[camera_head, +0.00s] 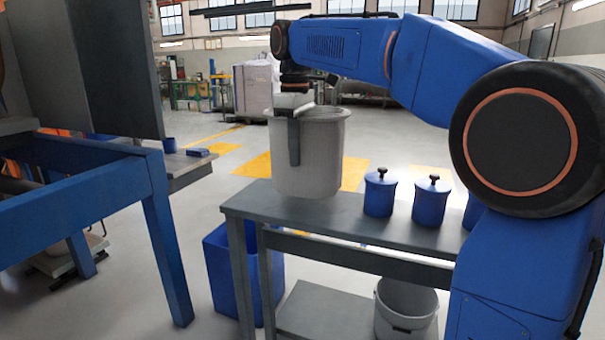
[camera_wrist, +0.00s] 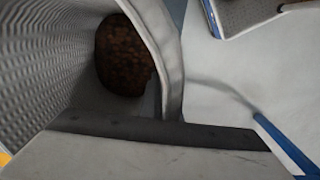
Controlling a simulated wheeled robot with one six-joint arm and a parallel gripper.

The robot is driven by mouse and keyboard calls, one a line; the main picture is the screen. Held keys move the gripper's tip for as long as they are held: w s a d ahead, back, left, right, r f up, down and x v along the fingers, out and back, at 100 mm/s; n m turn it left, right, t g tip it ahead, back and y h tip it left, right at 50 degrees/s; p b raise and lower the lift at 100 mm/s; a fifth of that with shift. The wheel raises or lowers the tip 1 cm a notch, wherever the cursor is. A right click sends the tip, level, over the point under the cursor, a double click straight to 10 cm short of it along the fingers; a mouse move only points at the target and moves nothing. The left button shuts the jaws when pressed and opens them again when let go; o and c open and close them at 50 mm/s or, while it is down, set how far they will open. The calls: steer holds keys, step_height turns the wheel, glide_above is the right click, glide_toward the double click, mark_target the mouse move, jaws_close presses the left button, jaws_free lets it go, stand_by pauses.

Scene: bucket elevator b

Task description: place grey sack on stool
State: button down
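The grey sack (camera_head: 322,155) looks like an upright, open, round container at the left end of a grey table. Whether its base touches the tabletop is hard to tell. My gripper (camera_head: 292,125) is at its rim from above, with one dark finger down the outside of the near-left wall. In the wrist view the sack's curved rim (camera_wrist: 168,60) and ribbed inner wall show, with brown contents (camera_wrist: 125,55) inside. The other finger is hidden, so the grip on the wall is unclear. I cannot pick out a stool for certain; a low grey flat surface (camera_head: 325,312) lies under the table.
The grey table (camera_head: 345,220) also carries several blue lidded jars (camera_head: 380,195) right of the sack. A blue bin (camera_head: 228,265) and a pale bucket (camera_head: 405,310) are below. A blue-framed bench (camera_head: 80,195) stands at left.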

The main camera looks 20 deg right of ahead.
mark_target(296, 181)
steer(key=shift+f, duration=2.25)
steer(key=c, duration=2)
jaws_free()
